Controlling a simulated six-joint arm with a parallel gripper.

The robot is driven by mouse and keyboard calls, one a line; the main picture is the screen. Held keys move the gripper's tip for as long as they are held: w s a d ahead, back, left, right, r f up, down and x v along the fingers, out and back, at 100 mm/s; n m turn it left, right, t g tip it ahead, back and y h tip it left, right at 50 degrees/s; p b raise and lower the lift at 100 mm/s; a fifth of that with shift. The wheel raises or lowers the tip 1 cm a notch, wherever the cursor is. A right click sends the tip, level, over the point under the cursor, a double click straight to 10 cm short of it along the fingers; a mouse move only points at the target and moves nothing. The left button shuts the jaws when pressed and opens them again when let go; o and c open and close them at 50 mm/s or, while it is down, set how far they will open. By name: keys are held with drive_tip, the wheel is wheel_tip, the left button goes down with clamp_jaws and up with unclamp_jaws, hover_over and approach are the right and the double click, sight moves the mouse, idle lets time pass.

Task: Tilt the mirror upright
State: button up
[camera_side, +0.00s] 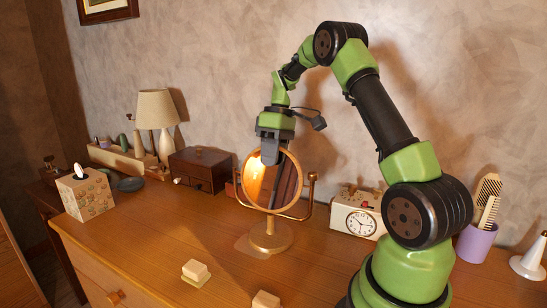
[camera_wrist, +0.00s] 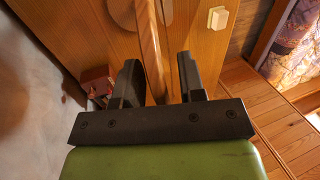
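The round mirror (camera_side: 258,178) has a gold-brown frame and hangs in a U-shaped yoke on a round-footed stand (camera_side: 264,236) on the dresser. Its glass shows a bright warm reflection; its exact tilt is hard to judge. My gripper (camera_side: 270,155) points down at the top of the mirror frame. In the wrist view, the mirror's rim (camera_wrist: 150,45) shows as a narrow strip running between the two dark fingers of my gripper (camera_wrist: 159,62). The fingers are apart, with a visible gap on both sides of the rim. Contact with the rim is not clear.
A clock (camera_side: 358,220) stands right of the mirror, and a dark wooden box (camera_side: 202,170) stands behind to the left. A lamp (camera_side: 156,112) and tissue box (camera_side: 86,194) are further left. A cream block (camera_side: 195,271) lies in front; the dresser's front left is clear.

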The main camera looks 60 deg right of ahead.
drive_tip(key=shift+f, duration=0.2)
clamp_jaws()
drive_tip(key=shift+a, duration=0.1)
drive_tip(key=shift+a+r+h, duration=0.15)
drive_tip(key=shift+a+h, duration=0.4)
drive_tip(key=shift+h, duration=0.75)
unclamp_jaws()
